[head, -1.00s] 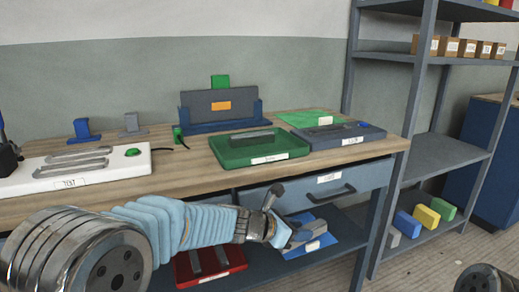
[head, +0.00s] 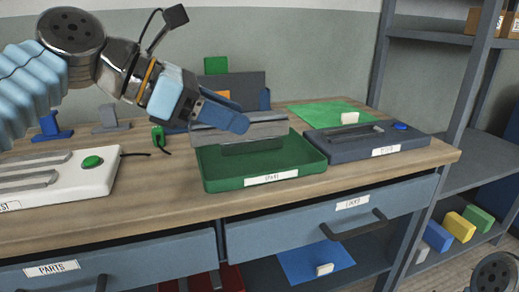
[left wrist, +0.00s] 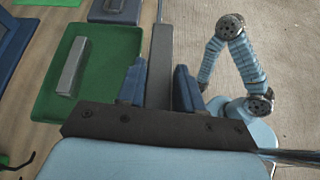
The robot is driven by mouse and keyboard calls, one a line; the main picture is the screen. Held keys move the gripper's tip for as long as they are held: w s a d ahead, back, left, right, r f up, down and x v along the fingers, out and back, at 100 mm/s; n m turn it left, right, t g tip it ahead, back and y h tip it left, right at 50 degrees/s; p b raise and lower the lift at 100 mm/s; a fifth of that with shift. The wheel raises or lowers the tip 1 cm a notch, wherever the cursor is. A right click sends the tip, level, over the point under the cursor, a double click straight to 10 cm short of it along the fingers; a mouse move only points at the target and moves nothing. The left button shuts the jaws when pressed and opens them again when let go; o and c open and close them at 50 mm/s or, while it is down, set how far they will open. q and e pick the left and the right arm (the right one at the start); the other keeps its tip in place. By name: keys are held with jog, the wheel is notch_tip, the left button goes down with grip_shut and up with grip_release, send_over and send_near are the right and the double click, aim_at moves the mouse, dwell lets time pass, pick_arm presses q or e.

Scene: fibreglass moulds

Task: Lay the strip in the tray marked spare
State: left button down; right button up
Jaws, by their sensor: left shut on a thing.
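My left gripper (head: 236,122) is shut on a long grey strip (head: 270,129), which it holds roughly level. In the head view the strip overlaps the back of the green tray (head: 215,181), whose front label seems to read SPARE. Another grey strip (head: 252,148) lies inside that tray, partly hidden. In the left wrist view the held strip (left wrist: 160,60) stands between the blue fingers, and the green tray (left wrist: 105,75) with its strip (left wrist: 72,66) is to the left, lower down. My right gripper is not in view.
A dark tray (head: 415,148) stands close right of the green one, with a green sheet (head: 325,112) behind. A white fixture (head: 95,180) is at left. A dark upright holder (head: 258,85) stands behind. A blue mat (head: 300,262) lies on the lower shelf.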

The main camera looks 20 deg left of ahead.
pick_arm(q)
jog(key=w+f, duration=0.2)
jog(key=w, duration=0.1)
jog(key=w+f, duration=0.3)
jog(key=w, duration=0.1)
jog(key=w+f, duration=0.2)
jog(key=w, duration=0.2)
jog(key=shift+d+f, duration=0.25)
jog(key=shift+f, duration=0.15)
jog(key=shift+w+f, duration=0.25)
jog(key=shift+f, duration=0.15)
jog(key=shift+w+f+b, duration=0.15)
jog(key=shift+f+b, duration=0.15)
jog(key=shift+f, duration=0.65)
jog(key=shift+w+f+b, duration=0.15)
jog(key=shift+f+b, duration=0.15)
jog(key=shift+f, duration=0.6)
jog(key=shift+f, duration=0.1)
jog(key=c, duration=0.7)
grip_release()
jog(key=shift+c, duration=0.2)
